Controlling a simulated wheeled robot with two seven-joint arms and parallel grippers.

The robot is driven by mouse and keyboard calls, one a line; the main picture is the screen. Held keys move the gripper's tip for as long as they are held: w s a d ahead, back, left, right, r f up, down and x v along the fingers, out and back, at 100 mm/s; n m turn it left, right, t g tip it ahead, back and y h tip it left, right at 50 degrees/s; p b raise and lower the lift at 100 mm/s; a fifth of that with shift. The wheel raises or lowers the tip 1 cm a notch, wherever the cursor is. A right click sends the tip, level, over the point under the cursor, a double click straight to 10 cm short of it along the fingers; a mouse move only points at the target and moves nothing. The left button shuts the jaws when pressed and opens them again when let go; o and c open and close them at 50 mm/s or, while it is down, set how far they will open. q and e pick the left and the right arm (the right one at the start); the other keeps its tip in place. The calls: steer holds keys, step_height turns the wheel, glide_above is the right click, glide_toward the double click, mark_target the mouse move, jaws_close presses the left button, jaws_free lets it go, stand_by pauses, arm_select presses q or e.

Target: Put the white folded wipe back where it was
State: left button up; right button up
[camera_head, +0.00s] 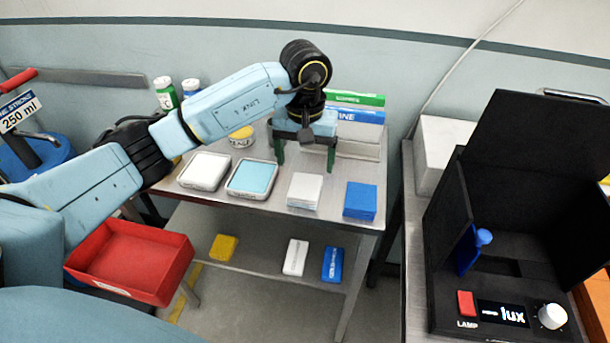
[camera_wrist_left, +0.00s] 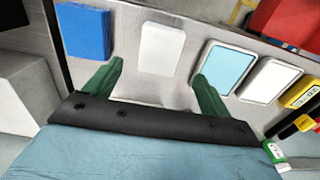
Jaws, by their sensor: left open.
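The white folded wipe (camera_head: 304,190) lies as a small stack on the steel table top, between the teal-filled tray (camera_head: 252,179) and the blue folded wipe (camera_head: 360,200). My left gripper (camera_head: 305,162) is open and empty, pointing down behind the white wipe. In the left wrist view the white wipe (camera_wrist_left: 162,48) shows just beyond the gap between the green fingertips (camera_wrist_left: 157,70). The fingers do not appear to touch it; their exact height above the table is hard to tell. My right gripper is not in view.
A tray with a white pad (camera_head: 204,171) stands left of the teal one. Green and blue boxes (camera_head: 358,115) stand behind the gripper. A lower shelf holds yellow, white (camera_head: 295,257) and blue packets. A red bin (camera_head: 130,262) is at left, a black lamp box (camera_head: 510,220) at right.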

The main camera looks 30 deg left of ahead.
arm_select(q)
steer(key=shift+r, duration=2.05)
